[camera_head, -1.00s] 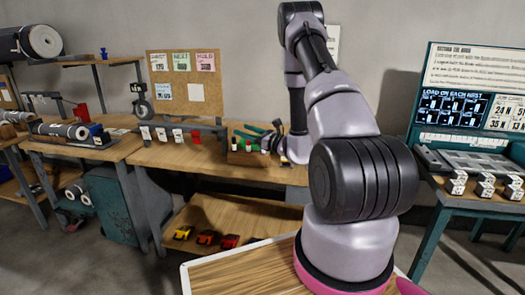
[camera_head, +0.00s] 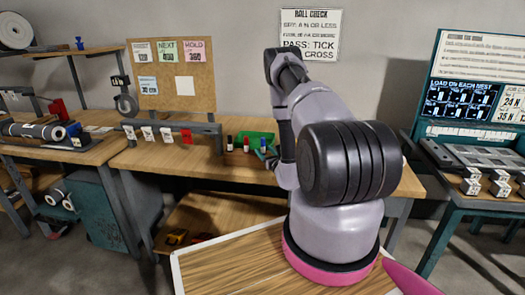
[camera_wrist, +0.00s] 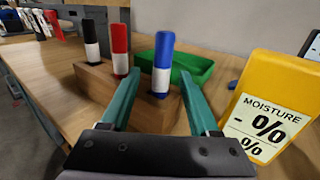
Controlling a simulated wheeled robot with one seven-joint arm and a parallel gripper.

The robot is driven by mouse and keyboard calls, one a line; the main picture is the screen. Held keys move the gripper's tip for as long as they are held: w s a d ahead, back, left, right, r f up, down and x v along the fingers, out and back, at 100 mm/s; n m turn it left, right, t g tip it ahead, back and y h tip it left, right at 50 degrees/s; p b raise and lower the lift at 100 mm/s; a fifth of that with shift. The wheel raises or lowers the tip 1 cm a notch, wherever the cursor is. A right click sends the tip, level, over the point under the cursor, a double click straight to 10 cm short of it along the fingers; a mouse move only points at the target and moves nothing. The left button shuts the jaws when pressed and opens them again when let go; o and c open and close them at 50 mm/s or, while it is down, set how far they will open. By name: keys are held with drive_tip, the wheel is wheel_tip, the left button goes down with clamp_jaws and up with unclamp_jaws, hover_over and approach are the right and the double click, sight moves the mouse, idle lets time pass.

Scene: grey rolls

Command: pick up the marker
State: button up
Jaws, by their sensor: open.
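Three markers stand upright in a wooden block (camera_wrist: 98,84): a black one (camera_wrist: 91,38), a red one (camera_wrist: 120,40) and a blue one (camera_wrist: 163,52), each with a white band. In the head view the black (camera_head: 229,143), red (camera_head: 246,144) and blue (camera_head: 263,145) markers show beside my arm. My gripper (camera_wrist: 160,82) is open, its two teal fingers pointing towards the block. The blue marker appears between the fingertips in the wrist view; I cannot tell whether it is within their reach. In the head view my arm hides most of the gripper.
A green tray (camera_wrist: 189,68) lies behind the block. A yellow moisture meter (camera_wrist: 275,105) stands close to the right of my gripper. A rack with white tags and a red tag (camera_head: 186,136) stands left of the markers on the wooden bench (camera_head: 140,158). Open bench top lies between them.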

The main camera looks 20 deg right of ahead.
drive_tip(key=shift+w+d+r, duration=0.1)
drive_tip(key=shift+w, duration=2.6)
clamp_jaws()
